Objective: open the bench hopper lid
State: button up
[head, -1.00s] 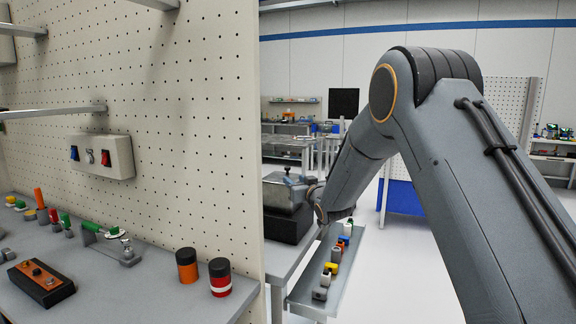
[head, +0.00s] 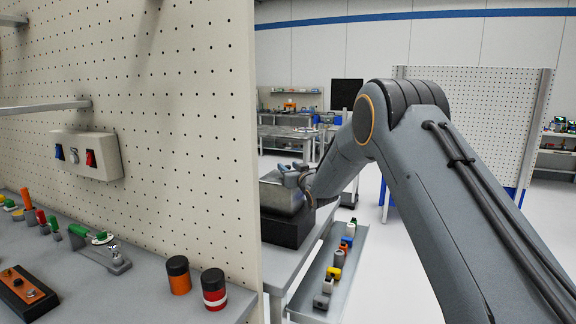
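The bench hopper (head: 282,196) is a grey metal box on a black base (head: 286,228), on the bench just past the edge of the pegboard panel. Its left part is hidden by the panel, and I cannot make out whether its lid is raised. My gripper (head: 291,172) is at the hopper's upper right edge, small and partly hidden by my own arm. I cannot tell whether its fingers touch the lid or are open or shut.
The pegboard panel (head: 190,120) stands close on the left, with a switch box (head: 88,154). Two cylinders, orange-black (head: 178,275) and red-black (head: 214,289), stand on the near bench. Open floor lies right.

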jog(key=shift+x, duration=1.05)
grip_shut()
